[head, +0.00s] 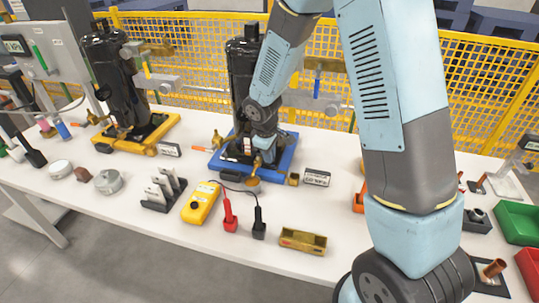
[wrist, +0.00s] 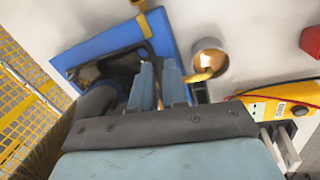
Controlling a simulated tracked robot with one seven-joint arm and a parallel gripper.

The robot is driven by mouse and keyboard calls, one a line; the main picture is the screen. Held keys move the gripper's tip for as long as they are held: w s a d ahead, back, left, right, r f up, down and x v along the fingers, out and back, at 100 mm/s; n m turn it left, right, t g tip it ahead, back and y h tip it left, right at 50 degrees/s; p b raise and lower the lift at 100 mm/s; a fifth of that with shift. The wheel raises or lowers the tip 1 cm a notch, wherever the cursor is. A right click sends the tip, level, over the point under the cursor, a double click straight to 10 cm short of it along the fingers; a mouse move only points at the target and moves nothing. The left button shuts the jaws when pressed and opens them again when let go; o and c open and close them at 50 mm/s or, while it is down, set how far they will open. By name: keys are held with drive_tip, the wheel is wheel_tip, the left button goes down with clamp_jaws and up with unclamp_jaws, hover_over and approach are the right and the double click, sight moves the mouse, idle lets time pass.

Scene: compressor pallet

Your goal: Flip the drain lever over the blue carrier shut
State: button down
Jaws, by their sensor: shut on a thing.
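The blue carrier (head: 284,158) stands on the white table with a black compressor (head: 240,75) on it. In the wrist view the carrier (wrist: 88,52) fills the upper left. My gripper (head: 262,152) reaches down at the carrier's front edge. In the wrist view its two fingers (wrist: 160,80) are close together, shut on the drain lever. A brass-yellow part of the drain (wrist: 200,76) shows beside the right finger, and in the head view brass (head: 257,166) shows just below the gripper. The fingers hide most of the lever, so its angle cannot be told.
A round brass cup (wrist: 209,57) sits close beside the fingers. A yellow meter (head: 201,202), red and black probes (head: 230,213) and a small brass tray (head: 303,241) lie in front. A yellow carrier (head: 165,125) with another compressor stands left.

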drive_tip(key=shift+w+d+n, duration=0.2)
drive_tip(key=shift+w+n, duration=0.2)
drive_tip(key=shift+n, duration=0.8)
drive_tip(key=c, duration=1.1)
unclamp_jaws()
drive_tip(key=shift+c, duration=0.2)
wheel_tip(320, 180, up, 13)
drive_tip(key=s, duration=0.2)
drive_tip(key=shift+s+a+r, duration=0.2)
drive_tip(key=shift+s+a, duration=0.05)
drive_tip(key=shift+a, duration=0.15)
